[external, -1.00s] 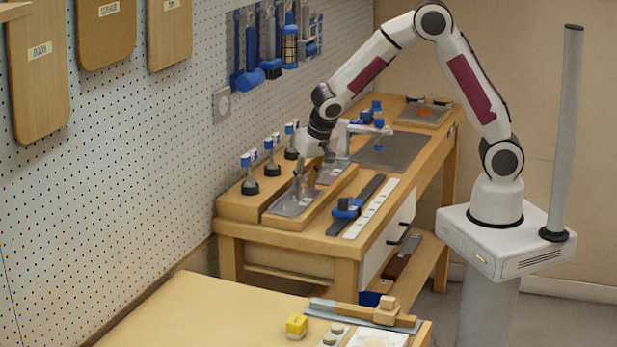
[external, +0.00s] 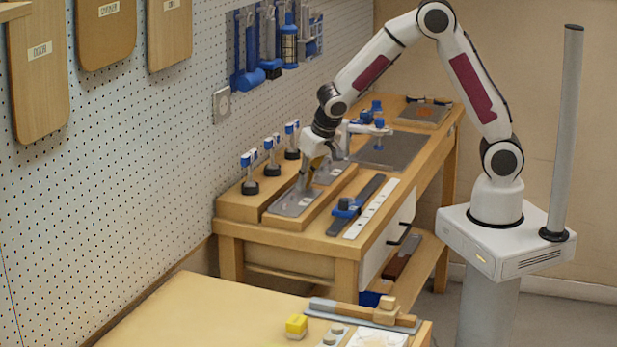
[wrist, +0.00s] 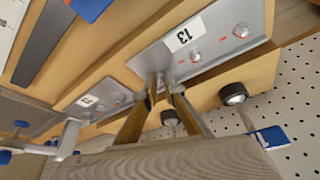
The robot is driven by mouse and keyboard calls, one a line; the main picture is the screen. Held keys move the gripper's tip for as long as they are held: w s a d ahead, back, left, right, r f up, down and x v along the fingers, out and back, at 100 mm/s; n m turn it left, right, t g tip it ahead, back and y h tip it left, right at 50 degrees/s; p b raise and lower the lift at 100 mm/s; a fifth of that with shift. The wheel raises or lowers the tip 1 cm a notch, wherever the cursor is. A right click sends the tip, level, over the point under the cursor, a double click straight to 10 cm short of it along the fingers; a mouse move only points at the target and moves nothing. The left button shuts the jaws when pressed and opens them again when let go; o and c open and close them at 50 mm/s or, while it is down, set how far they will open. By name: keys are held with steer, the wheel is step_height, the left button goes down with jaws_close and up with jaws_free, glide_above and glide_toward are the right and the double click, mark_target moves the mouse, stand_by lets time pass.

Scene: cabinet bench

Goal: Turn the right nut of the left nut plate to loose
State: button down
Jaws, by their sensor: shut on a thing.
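The left nut plate (external: 292,204) is a grey metal plate in a wooden block on the bench. In the wrist view it is the plate labelled 13 (wrist: 222,40). Two nuts, one by the far corner (wrist: 241,29) and a middle nut (wrist: 195,57), show uncovered, with red marks beside them. My gripper (wrist: 163,90) points down at the plate's right end, nearest the second plate. Its fingers are shut on the right nut, which they mostly hide. My gripper also shows in the external view (external: 306,188).
A second nut plate (wrist: 90,103) lies beside it in the same block. Several black-based holders with blue tops (external: 249,174) stand along the pegboard side. A blue-handled tool (external: 346,207) and a white strip (external: 370,208) lie on the front side.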

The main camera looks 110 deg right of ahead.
steer(key=shift+n+t, duration=0.3)
steer(key=shift+n, duration=0.5)
steer(key=c, duration=2.1)
jaws_free()
steer(key=shift+c, duration=0.2)
steer(key=shift+s+r, duration=0.1)
steer(key=shift+r, duration=0.1)
steer(key=v, duration=1.1)
steer(key=shift+r, duration=0.3)
